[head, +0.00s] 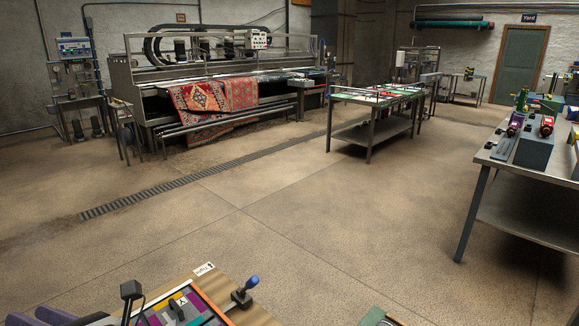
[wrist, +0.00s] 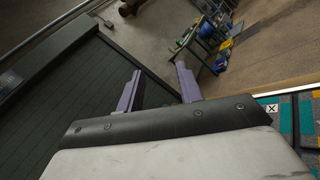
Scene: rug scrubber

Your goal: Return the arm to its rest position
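My gripper (wrist: 158,72) shows in the wrist view. Its two purple fingers stand apart with a clear gap between them, and nothing is held there. The fingers are over or beside a dark ribbed surface (wrist: 65,105); I cannot tell the height above it.
A wooden bench top (head: 255,312) with a coloured panel (head: 183,311) and a blue-knobbed lever (head: 242,292) lies at the bottom of the head view. A steel workbench (head: 500,152) stands right, a rug machine (head: 215,85) at the back. The middle floor is clear.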

